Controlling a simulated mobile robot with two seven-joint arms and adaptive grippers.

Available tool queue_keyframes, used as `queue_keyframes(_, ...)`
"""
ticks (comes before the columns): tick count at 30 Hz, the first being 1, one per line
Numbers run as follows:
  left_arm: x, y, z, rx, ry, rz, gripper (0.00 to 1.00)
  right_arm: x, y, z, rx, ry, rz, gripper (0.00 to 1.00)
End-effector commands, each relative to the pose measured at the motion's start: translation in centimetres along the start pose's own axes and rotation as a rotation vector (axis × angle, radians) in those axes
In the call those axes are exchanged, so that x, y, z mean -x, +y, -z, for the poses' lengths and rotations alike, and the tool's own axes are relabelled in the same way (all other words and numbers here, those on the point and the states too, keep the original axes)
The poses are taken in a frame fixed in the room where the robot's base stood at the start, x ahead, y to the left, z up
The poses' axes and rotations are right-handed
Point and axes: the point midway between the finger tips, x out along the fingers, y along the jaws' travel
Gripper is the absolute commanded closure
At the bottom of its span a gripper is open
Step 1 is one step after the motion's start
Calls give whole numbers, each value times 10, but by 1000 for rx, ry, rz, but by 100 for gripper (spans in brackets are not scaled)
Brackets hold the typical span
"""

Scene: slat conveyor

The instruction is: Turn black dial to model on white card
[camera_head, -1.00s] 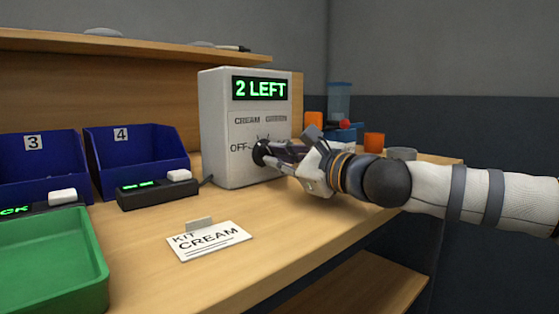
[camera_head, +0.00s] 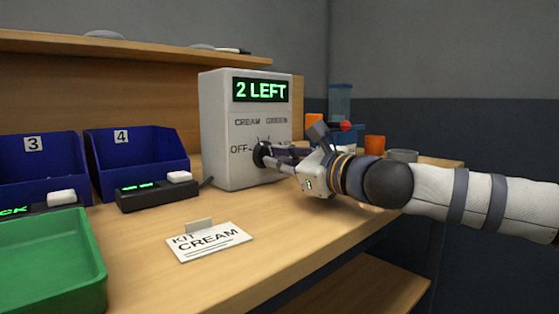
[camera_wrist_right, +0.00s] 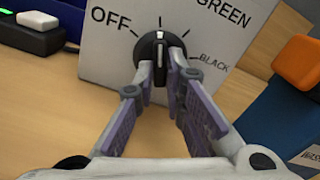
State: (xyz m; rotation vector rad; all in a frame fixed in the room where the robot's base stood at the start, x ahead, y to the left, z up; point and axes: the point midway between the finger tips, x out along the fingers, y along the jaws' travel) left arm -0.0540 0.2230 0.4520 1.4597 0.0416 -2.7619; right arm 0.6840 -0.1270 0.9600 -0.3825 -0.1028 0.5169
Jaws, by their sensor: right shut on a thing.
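The black dial (camera_head: 261,154) sits on the front of a white box (camera_head: 226,145), with OFF at its left and CREAM and GREEN above. My right gripper (camera_head: 272,158) is shut on the dial from the right. In the right wrist view the fingers (camera_wrist_right: 160,72) lie on both sides of the dial (camera_wrist_right: 149,46). Its white line points up at a tick between OFF and GREEN; that tick's label is out of frame. BLACK stands at its right. The white card (camera_head: 209,257) reads KIT CREAM and lies on the bench. My left gripper is out of view.
The box's display (camera_head: 261,90) reads 2 LEFT. Blue bins 3 (camera_head: 33,182) and 4 (camera_head: 136,151), a black device (camera_head: 150,198) and a green tray (camera_head: 92,262) stand left. An orange cup (camera_head: 375,145) is behind my arm. The bench around the card is clear.

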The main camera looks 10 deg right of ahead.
Motion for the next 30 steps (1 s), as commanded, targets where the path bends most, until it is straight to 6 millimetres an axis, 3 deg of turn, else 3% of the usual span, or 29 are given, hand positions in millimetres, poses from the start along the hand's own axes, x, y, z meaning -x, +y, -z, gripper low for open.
queue_keyframes(1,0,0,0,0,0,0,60,0,-1,-2,1,-3,3,82)
queue_keyframes(3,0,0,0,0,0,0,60,0,-1,-2,1,-3,3,69)
queue_keyframes(14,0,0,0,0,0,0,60,8,-1,-1,1,-1,1,69)
queue_keyframes(24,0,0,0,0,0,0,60,94,-1,-2,1,-4,3,69)
queue_keyframes(30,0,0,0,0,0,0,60,118,0,-1,1,-2,1,69)
